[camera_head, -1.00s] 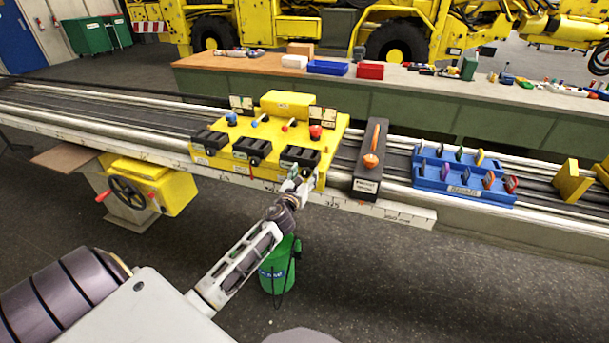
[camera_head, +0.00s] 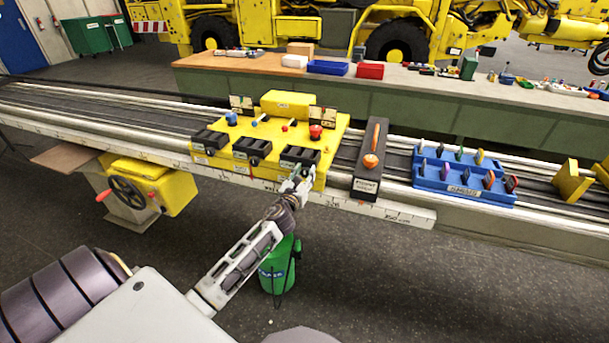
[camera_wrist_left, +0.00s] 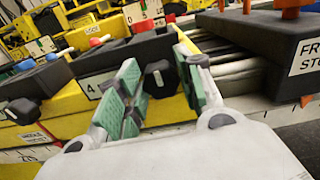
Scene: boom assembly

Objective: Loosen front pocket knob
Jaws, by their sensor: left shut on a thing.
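My left gripper (camera_head: 298,181) is at the front face of the yellow carriage (camera_head: 225,167), just below the rightmost black pocket (camera_head: 299,157). In the left wrist view, its green-padded fingers (camera_wrist_left: 160,72) stand on either side of a small black knob (camera_wrist_left: 157,79) on that pocket's front. The gripper is shut on this knob. A second black knob (camera_wrist_left: 24,110) shows on the neighbouring pocket at the left of the wrist view. The head view hides the gripped knob behind the fingers. My right gripper is not in view.
A black stop block (camera_head: 367,186) with an orange handle (camera_head: 371,160) stands right of the carriage. A blue rack (camera_head: 432,184) with coloured pieces is farther right.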

